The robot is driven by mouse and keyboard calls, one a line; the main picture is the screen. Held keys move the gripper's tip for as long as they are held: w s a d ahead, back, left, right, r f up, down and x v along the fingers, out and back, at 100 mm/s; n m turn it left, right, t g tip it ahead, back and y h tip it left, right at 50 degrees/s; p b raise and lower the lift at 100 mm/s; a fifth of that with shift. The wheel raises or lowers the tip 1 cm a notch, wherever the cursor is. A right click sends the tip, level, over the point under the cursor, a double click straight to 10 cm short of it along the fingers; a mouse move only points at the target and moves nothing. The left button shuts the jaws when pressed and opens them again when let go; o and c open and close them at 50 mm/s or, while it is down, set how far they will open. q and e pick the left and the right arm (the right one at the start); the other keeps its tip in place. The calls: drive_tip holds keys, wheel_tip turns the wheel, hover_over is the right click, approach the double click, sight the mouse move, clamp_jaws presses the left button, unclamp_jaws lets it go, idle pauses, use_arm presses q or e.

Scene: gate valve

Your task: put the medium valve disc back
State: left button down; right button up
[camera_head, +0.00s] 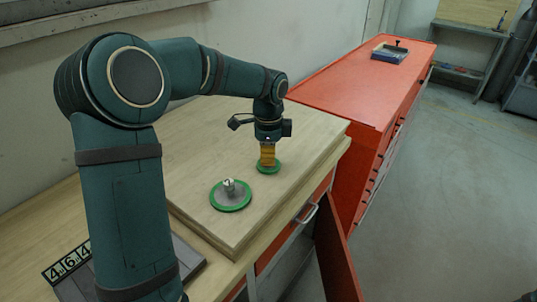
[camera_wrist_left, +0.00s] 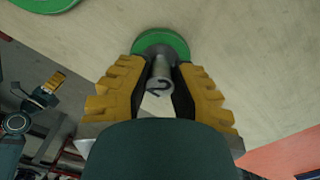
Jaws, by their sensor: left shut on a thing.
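My left gripper (camera_head: 267,160) is shut on the grey stem of a green valve disc (camera_head: 270,170), over the wooden board. In the left wrist view, the yellow fingers of the left gripper (camera_wrist_left: 160,85) stand on both sides of the stem, which is marked 2, and the green disc (camera_wrist_left: 161,40) shows beyond it. I cannot tell if this disc touches the board. A larger green valve disc (camera_head: 230,203) with an upright stem lies on the board nearer to me. What looks like my right gripper (camera_wrist_left: 48,85) shows small at the left wrist view's edge; its opening is unclear.
The thick wooden board (camera_head: 190,145) lies on a wooden-topped bench and is mostly bare. A red cabinet (camera_head: 350,85) stands beyond it, with a blue tray (camera_head: 390,53) on top. Number tiles (camera_head: 68,260) lie at the lower left. An open red door (camera_head: 335,250) hangs below the bench.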

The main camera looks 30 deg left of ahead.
use_arm(q)
drive_tip(key=c, duration=0.9)
unclamp_jaws()
drive_tip(key=shift+f, duration=0.1)
wheel_tip(320, 180, up, 12)
drive_tip(key=p, duration=0.2)
drive_tip(key=shift+p, duration=0.3)
